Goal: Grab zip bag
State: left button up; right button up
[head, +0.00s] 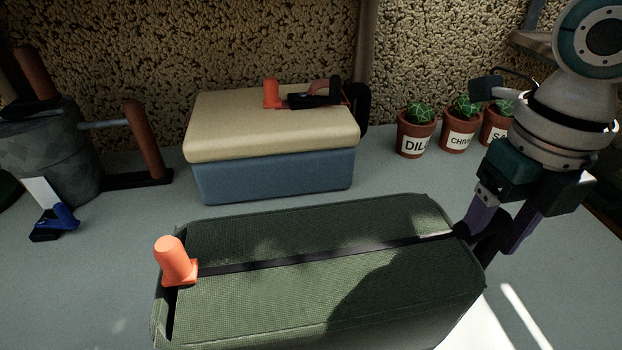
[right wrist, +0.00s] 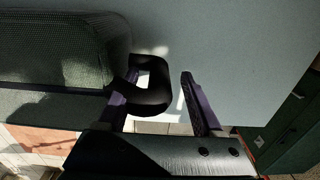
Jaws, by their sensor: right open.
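The green zip bag (head: 300,285) lies on the table in the front middle. A dark zip line runs along its top, and an orange pull (head: 175,261) stands at its left end. My right gripper (head: 490,240) is open at the bag's right end. There, a black loop handle (right wrist: 151,101) sticks out from the bag. In the right wrist view (right wrist: 160,88), part of the loop lies between the open fingers, close to the left finger. Whether they touch I cannot tell. The bag's side also shows there (right wrist: 60,60). My left gripper is not in view.
A cream and blue box (head: 275,172) with an orange pull stands behind the bag. Several potted cacti (head: 415,132) stand at the back right. A grey bin (head: 45,160) and a blue-handled tool (head: 58,220) are at the left.

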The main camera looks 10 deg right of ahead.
jog(key=shift+c, duration=0.4)
grip_shut()
dwell(1.0)
